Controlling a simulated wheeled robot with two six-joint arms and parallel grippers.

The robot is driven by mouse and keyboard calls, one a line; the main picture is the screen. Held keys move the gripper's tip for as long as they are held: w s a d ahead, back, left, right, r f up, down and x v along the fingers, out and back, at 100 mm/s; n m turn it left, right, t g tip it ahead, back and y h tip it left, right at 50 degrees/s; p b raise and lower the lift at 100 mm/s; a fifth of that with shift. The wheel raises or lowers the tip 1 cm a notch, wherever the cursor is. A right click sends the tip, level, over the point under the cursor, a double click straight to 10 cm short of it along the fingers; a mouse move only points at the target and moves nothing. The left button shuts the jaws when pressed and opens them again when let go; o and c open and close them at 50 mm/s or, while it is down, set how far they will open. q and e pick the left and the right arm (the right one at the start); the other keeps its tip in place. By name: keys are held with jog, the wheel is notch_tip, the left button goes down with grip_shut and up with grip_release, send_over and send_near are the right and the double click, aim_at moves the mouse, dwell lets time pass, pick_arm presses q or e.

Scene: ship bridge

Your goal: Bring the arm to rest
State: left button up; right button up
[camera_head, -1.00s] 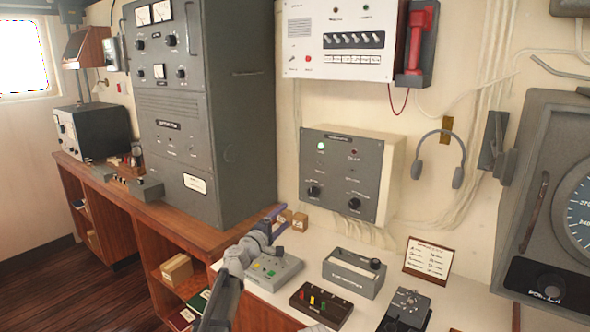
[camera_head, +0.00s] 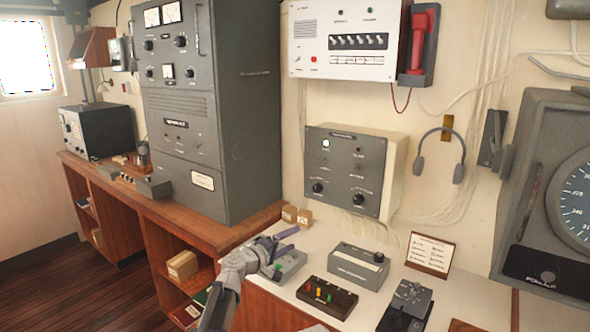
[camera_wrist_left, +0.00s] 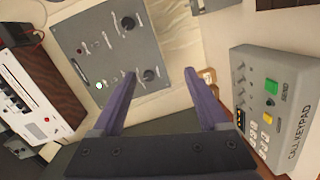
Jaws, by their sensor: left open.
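My left gripper (camera_head: 282,240) is over the left end of the white desk, just in front of and partly covering the grey keypad box (camera_head: 286,264). Its purple fingers are apart. In the left wrist view the gripper (camera_wrist_left: 160,74) is open with nothing between the fingers. The keypad box (camera_wrist_left: 262,105), marked "CALL KEYPAD", shows to the right of the fingers there, apart from them. The grey wall panel (camera_wrist_left: 110,55) with its lit lamp is on the other side. My right gripper is not in view.
On the desk are a black box with coloured switches (camera_head: 328,297), a grey box with a knob (camera_head: 357,267), a small sign (camera_head: 428,254) and a dark device (camera_head: 408,303). A tall grey cabinet (camera_head: 210,110) stands left of the gripper. Small cartons (camera_head: 297,216) sit behind it.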

pick_arm(q)
jog(key=s+a+f+m+g+y, duration=0.25)
jog(key=s+f+m+g, duration=0.4)
jog(key=s+f, duration=0.85)
jog(key=s+a+f+g+y, duration=0.2)
jog(key=s+a+g+y, duration=0.15)
jog(key=s+a, duration=0.4)
jog(key=s+a+f+g+y, duration=0.25)
jog(key=s+a+y, duration=0.25)
jog(key=s, duration=0.6)
jog(key=s+d+m+y, duration=0.1)
jog(key=s+d+m, duration=0.3)
jog(key=d, duration=0.6)
jog(key=shift+s+d, duration=0.3)
jog(key=shift+s, duration=0.4)
jog(key=shift+f+m, duration=0.1)
jog(key=shift+m, duration=0.15)
